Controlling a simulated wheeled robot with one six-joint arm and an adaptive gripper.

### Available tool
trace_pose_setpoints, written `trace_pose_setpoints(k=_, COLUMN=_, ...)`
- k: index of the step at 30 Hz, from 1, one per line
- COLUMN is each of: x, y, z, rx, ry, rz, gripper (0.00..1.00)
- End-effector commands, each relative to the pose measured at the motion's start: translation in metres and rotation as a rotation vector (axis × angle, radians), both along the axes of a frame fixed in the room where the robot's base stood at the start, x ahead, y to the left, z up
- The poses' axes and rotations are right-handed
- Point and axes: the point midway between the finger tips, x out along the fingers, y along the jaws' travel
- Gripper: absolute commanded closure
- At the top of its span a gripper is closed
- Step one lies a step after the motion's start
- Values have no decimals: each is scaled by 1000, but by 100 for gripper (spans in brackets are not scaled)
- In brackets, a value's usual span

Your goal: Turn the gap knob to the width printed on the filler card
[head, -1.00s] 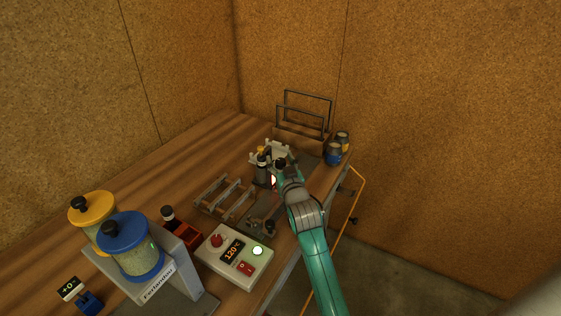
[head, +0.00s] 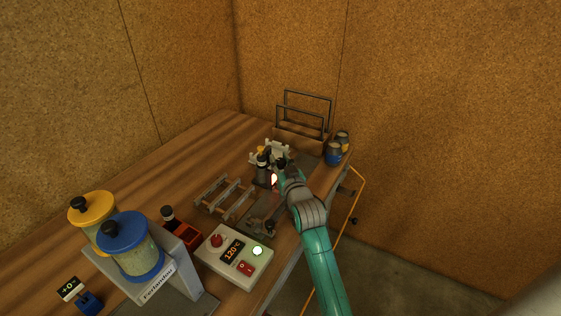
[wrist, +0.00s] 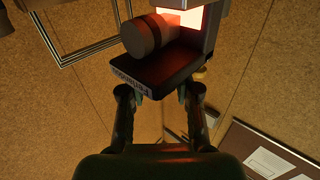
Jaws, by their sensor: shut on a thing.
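In the head view my gripper (head: 283,166) is at the far end of the bench, next to a dark post with a yellow top (head: 262,164). In the wrist view my gripper (wrist: 161,97) has its fingers at both sides of the near edge of a dark labelled block (wrist: 150,75), shut on it. A grey cylinder (wrist: 147,36) shows just above that block. No label in view names a gap knob. A small blue part (head: 89,303) stands beside a "+0" sign (head: 70,289). No filler card is readable.
A control box (head: 236,256) reads 120°C and has a red knob (head: 216,240). A slatted rack (head: 222,197) lies mid-bench. Wire frames (head: 307,99) stand at the back. An orange-lit panel (wrist: 187,18) is close to the block.

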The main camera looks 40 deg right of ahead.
Motion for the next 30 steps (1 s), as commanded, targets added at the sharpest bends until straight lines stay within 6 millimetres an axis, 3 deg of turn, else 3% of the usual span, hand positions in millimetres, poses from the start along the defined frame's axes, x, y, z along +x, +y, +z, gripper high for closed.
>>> trace_pose_setpoints(k=30, x=0, y=-3, z=0, rx=1, ry=-1, rz=495, gripper=100)
